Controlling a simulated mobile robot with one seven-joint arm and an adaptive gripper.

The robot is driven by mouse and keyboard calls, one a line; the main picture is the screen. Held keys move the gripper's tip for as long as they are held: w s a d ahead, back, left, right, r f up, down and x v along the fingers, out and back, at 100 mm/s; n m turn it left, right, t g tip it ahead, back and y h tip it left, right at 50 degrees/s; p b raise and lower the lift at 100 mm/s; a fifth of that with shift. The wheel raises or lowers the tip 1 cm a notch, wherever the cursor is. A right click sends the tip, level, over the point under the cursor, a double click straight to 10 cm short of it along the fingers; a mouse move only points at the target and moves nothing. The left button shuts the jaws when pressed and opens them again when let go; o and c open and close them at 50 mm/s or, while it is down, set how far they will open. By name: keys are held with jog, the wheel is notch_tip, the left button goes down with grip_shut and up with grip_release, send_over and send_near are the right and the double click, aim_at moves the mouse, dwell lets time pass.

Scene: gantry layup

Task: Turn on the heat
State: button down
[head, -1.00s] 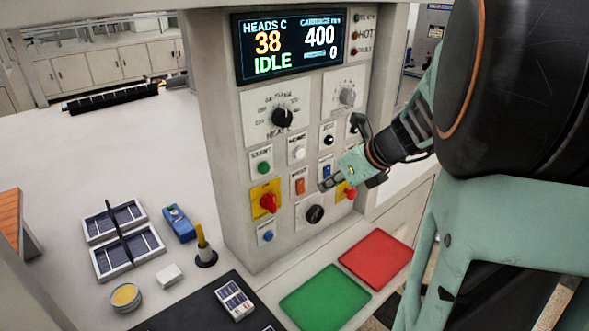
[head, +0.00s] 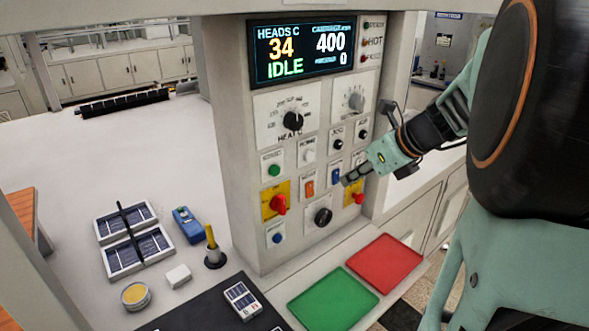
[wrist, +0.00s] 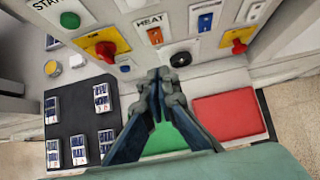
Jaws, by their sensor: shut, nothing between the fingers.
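The control panel (head: 240,160) carries an orange rocker switch (head: 309,188), labelled HEAT in the wrist view, where it shows (wrist: 155,36). Its rocker position is too small to tell. A black dial marked HEAT (head: 293,121) sits higher up. The display (head: 300,50) reads 34 for heads, 400 for carriage, and IDLE. My gripper (head: 347,181) is shut and empty, in front of the panel near the blue rocker (head: 336,175), right of the orange one. In the wrist view my gripper (wrist: 160,76) appears below the switches, apart from the orange rocker.
Red knobs on yellow plates (head: 278,204) (head: 358,197) flank the rockers. A black knob (head: 323,216) sits below. Green (head: 333,298) and red (head: 385,263) trays lie before the panel. A black mat (head: 215,315) with solar cells is at left.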

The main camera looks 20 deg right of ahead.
aim_at(310, 190)
jog(key=f+b, duration=0.1)
jog(key=b, duration=0.4)
jog(key=s+f+b, duration=0.1)
jog(key=b, duration=0.4)
jog(key=shift+d+f, duration=0.15)
jog(key=shift+f, duration=0.05)
jog(key=shift+s+r+b, duration=0.1)
jog(key=shift+r+b, duration=0.05)
jog(key=shift+b, duration=0.4)
jog(key=w+r+x, duration=0.2)
jog(key=x, duration=1.1)
jog(key=shift+a, duration=0.4)
